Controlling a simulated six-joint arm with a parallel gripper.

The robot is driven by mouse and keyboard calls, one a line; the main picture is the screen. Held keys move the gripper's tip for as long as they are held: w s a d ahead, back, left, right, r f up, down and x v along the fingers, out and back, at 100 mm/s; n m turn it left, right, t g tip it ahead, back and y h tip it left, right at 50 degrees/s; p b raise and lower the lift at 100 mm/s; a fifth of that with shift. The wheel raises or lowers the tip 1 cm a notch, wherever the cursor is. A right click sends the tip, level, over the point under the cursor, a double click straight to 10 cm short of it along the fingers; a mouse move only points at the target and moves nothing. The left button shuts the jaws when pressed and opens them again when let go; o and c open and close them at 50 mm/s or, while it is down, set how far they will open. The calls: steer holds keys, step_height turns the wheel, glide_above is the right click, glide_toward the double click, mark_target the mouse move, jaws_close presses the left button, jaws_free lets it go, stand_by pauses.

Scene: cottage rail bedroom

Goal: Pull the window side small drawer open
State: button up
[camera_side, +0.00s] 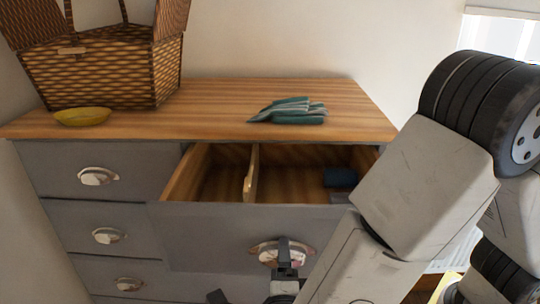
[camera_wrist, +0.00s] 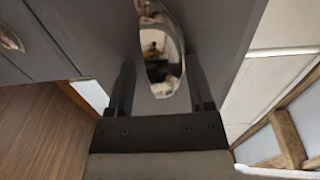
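The window side small drawer (camera_side: 215,235), with a grey front, is pulled out from the right of the dresser's top row. Its wooden inside and divider (camera_side: 250,175) show. Its silver cup handle (camera_side: 270,252) is on the front; it also shows in the wrist view (camera_wrist: 160,60). My gripper (camera_wrist: 160,88) is at the handle, with its dark fingers apart on either side of it. In the side view one finger overlaps the handle; I cannot tell whether it touches. My arm covers the drawer's right part.
A dark blue item (camera_side: 340,177) lies in the drawer's right compartment. Teal gloves (camera_side: 290,110), a yellow bowl (camera_side: 83,117) and a wicker basket (camera_side: 95,75) are on the dresser top (camera_side: 225,100). Closed grey drawers (camera_side: 120,172) fill the left column.

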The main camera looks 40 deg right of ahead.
mark_target(217, 241)
steer(key=shift+w+a+r, duration=0.1)
steer(key=c, duration=0.7)
steer(key=shift+w+a, duration=0.1)
steer(key=shift+a, duration=0.05)
jaws_close()
steer(key=w+a+t+y, duration=0.1)
steer(key=w+a+y, duration=0.1)
steer(key=w+a+r+n+t+y, duration=0.1)
steer(key=a+y, duration=0.1)
steer(key=a, duration=0.1)
steer(key=w+a+r+n+y, duration=0.1)
steer(key=w+a, duration=0.1)
steer(key=shift+w+a+t+y, duration=0.15)
steer(key=shift+w+t+y, duration=0.2)
steer(key=shift+t+y, duration=0.05)
steer(key=w+a+r+n+g+y, duration=0.3)
steer(key=w+a+n+g+y, duration=0.1)
steer(key=w+a+n+y, duration=0.3)
steer(key=w+a+r+n+g+y, duration=0.3)
steer(key=w+a+n+g+y, duration=0.1)
steer(key=w+a+n+y, duration=0.35)
steer(key=d+r+n+g+h, duration=0.1)
steer(key=d+g+h, duration=0.4)
steer(key=d, duration=1.6)
steer(key=r+g, duration=0.1)
steer(key=g, duration=0.3)
steer(key=shift+d+r+g, duration=0.15)
steer(key=shift+r+g, duration=0.1)
steer(key=shift+g, duration=0.05)
